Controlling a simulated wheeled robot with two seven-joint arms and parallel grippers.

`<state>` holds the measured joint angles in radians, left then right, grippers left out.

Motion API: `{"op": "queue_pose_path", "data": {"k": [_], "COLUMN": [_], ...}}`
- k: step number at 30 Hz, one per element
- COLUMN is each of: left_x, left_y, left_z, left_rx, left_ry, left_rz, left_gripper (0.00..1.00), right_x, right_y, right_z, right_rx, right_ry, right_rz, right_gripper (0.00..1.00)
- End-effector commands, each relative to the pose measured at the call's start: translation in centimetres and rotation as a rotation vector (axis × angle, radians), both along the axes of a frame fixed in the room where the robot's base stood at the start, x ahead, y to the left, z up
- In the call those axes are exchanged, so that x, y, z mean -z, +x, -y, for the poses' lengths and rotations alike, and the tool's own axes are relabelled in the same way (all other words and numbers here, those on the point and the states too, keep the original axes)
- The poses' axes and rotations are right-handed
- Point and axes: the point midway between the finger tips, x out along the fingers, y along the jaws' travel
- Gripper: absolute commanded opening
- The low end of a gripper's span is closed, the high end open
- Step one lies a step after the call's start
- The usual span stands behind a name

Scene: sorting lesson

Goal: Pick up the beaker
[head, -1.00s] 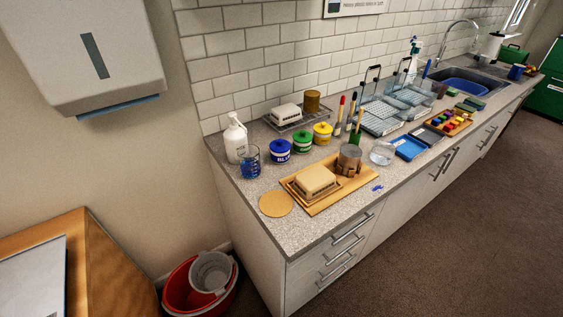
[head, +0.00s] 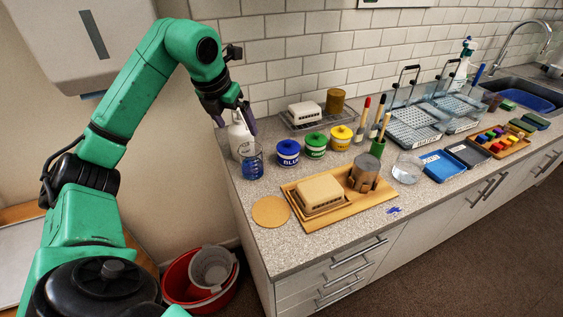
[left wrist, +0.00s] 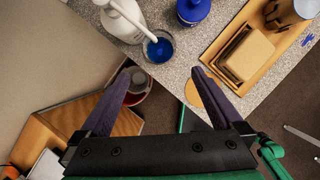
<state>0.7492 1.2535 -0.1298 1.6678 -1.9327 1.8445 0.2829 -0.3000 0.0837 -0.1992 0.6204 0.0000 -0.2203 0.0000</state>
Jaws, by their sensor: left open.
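The beaker (head: 252,163) is a clear glass with blue liquid. It stands upright on the grey counter near its left end, in front of a white pump bottle (head: 238,142). In the left wrist view the beaker (left wrist: 158,49) shows from above, just beyond the fingertips and between their lines. My left gripper (head: 236,122) is open and empty. In the head view its purple fingers point down, over the bottle and above the beaker, not visibly touching either. The left wrist view shows the gripper (left wrist: 161,75) with its fingers wide apart. My right gripper is not in view.
A blue paint pot (head: 288,152) stands close right of the beaker, with green and yellow pots beyond. A wooden board (head: 352,213) with a butter dish lies in front. A round cork mat (head: 271,212) lies near the counter's front edge. A red bucket (head: 184,290) is on the floor.

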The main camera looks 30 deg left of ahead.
Motion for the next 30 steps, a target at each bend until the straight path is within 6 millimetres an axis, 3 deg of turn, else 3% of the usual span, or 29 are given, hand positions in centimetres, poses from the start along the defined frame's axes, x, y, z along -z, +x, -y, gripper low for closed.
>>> {"op": "queue_pose_path", "data": {"k": [4, 9, 17, 21, 26, 27, 30], "left_x": [3.7, 6.9, 10.4, 12.4, 12.6, 12.6, 12.6], "left_y": [1.4, 2.9, 4.6, 5.3, 5.3, 5.3, 5.3], "left_z": [-0.1, -0.3, -0.4, -0.6, -0.7, -0.7, -0.7], "left_rx": [0.003, 0.005, 0.004, 0.004, 0.004, 0.005, 0.005], "left_ry": [-0.007, -0.009, -0.014, -0.011, -0.009, -0.008, -0.008], "left_rz": [-0.010, -0.007, -0.008, -0.003, -0.003, -0.003, -0.003], "left_gripper": [1.00, 1.00, 1.00, 1.00, 1.00, 0.96, 0.58], "right_x": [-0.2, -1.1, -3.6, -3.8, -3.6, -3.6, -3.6], "right_y": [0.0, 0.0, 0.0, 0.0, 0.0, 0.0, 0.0], "right_z": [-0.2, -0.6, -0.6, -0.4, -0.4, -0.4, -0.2], "right_rx": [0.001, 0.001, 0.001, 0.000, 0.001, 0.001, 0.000], "right_ry": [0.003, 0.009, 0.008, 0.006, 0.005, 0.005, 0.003], "right_rz": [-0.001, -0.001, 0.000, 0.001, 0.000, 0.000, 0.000], "right_gripper": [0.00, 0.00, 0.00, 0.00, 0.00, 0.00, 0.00]}}
